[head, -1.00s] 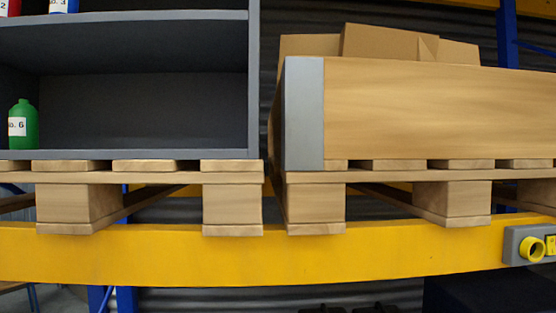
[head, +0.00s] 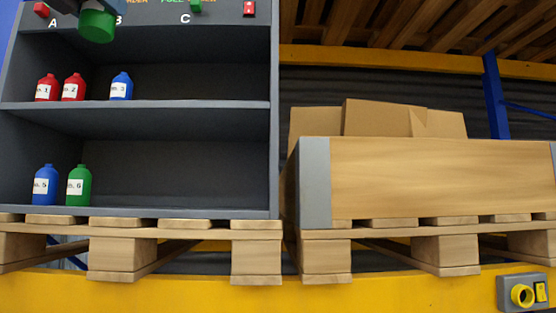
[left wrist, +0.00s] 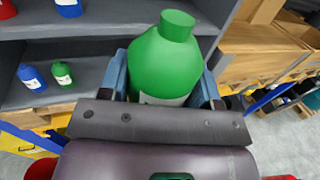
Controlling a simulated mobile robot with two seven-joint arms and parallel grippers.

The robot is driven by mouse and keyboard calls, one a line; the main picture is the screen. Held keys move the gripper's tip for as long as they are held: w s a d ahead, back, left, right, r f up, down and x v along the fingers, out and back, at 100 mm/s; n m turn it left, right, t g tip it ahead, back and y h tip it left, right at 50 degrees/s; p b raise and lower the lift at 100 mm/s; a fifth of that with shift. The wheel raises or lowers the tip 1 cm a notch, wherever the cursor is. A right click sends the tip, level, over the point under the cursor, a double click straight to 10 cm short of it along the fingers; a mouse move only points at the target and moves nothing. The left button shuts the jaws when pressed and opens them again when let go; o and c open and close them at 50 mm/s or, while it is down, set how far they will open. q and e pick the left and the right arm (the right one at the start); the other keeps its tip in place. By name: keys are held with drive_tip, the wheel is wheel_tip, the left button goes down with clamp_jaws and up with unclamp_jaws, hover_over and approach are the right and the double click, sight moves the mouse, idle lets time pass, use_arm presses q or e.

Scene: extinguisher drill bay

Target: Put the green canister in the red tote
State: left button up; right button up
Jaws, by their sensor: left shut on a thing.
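My left gripper (head: 92,8) shows at the top left of the head view, in front of the top of the grey shelf unit. It is shut on a green canister (head: 97,27), whose lower end shows below the fingers. In the left wrist view the green canister (left wrist: 166,66) sits between the two blue-grey fingers (left wrist: 163,85), cap away from the palm. Another green canister (head: 79,186), labelled 6, stands on the lower shelf. My right gripper is not in view.
The shelf unit (head: 275,120) also holds two red canisters (head: 61,88) and a blue one (head: 121,87) above, and a blue one (head: 45,186) below. A wooden crate (head: 440,178) with cardboard boxes (head: 375,118) stands to its right. The shelves' right sides are clear.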

use_arm(q)
drive_tip(key=w+d+f+m+g+h, duration=0.25)
drive_tip(key=w+d+f+h, duration=0.25)
drive_tip(key=w+d+f, duration=0.6)
drive_tip(key=w+d+f+m+g+h, duration=0.2)
drive_tip(key=d+f, duration=0.2)
drive_tip(key=f, duration=0.4)
drive_tip(key=w+d+f+m+g+h, duration=0.2)
drive_tip(key=d+f, duration=0.1)
drive_tip(key=f, duration=0.6)
drive_tip(key=w+d+f+m+g+h, duration=0.1)
drive_tip(key=w+d+f+m+h, duration=0.2)
drive_tip(key=f, duration=0.5)
drive_tip(key=s+d+f+n+t+y, duration=0.1)
drive_tip(key=s+f, duration=0.2)
drive_tip(key=f, duration=0.9)
drive_tip(key=s+d+f+n+t+y, duration=0.1)
drive_tip(key=s+d+f, duration=0.15)
drive_tip(key=f, duration=0.85)
drive_tip(key=s+a+f+n+t+y, duration=0.3)
drive_tip(key=s+a+f+n+y, duration=0.2)
drive_tip(key=f, duration=0.6)
drive_tip(key=s+a+f+n+t+y, duration=0.3)
drive_tip(key=s+a+f+n+y, duration=0.2)
drive_tip(key=f, duration=0.7)
drive_tip(key=s+a+y, duration=0.2)
drive_tip(key=s+y, duration=0.1)
drive_tip(key=shift+s, duration=0.35)
